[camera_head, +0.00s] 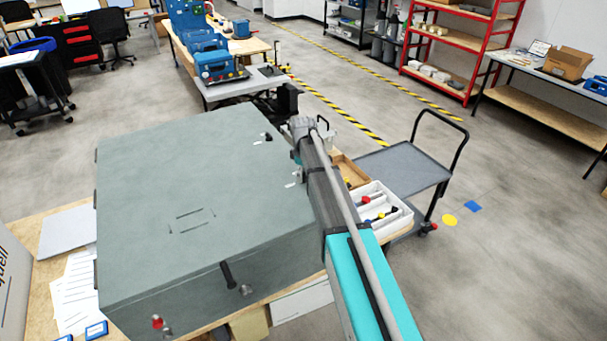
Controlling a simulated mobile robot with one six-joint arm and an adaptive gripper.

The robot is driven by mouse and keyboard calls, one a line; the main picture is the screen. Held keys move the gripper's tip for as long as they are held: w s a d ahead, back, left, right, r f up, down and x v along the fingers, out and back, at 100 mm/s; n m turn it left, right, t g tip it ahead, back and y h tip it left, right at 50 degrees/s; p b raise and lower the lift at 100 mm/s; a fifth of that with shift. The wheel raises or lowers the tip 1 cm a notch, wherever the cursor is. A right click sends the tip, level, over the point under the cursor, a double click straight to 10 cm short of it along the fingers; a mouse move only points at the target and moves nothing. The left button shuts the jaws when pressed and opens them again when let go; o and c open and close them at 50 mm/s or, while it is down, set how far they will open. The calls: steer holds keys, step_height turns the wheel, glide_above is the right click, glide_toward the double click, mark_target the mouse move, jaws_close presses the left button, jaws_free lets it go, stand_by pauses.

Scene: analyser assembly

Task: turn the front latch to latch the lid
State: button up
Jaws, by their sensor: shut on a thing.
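The analyser is a large grey-green box with its flat lid (200,170) down, filling the left and middle of the head view. My gripper (297,158) is at the lid's right edge, at the far end of my arm. It is shut on the front latch, but my arm hides most of the grip, so the latch's angle cannot be told. A small pale tab (290,185) shows on the lid near my gripper, and a small dark fitting (267,137) sits farther back. A black handle (228,275) and a red knob (157,323) are on the near side.
A white tray (400,214) with coloured parts lies right of my arm. A grey cart (405,168) stands beyond it. Papers (76,295) lie on the wooden table at left. A bench with blue equipment (215,65) is behind. Floor at right is largely clear.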

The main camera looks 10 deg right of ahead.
steer(key=m, duration=0.4)
steer(key=shift+m, duration=1.7)
steer(key=o, duration=1.1)
steer(key=shift+w, duration=0.1)
steer(key=shift+o, duration=0.2)
steer(key=shift+r, duration=0.1)
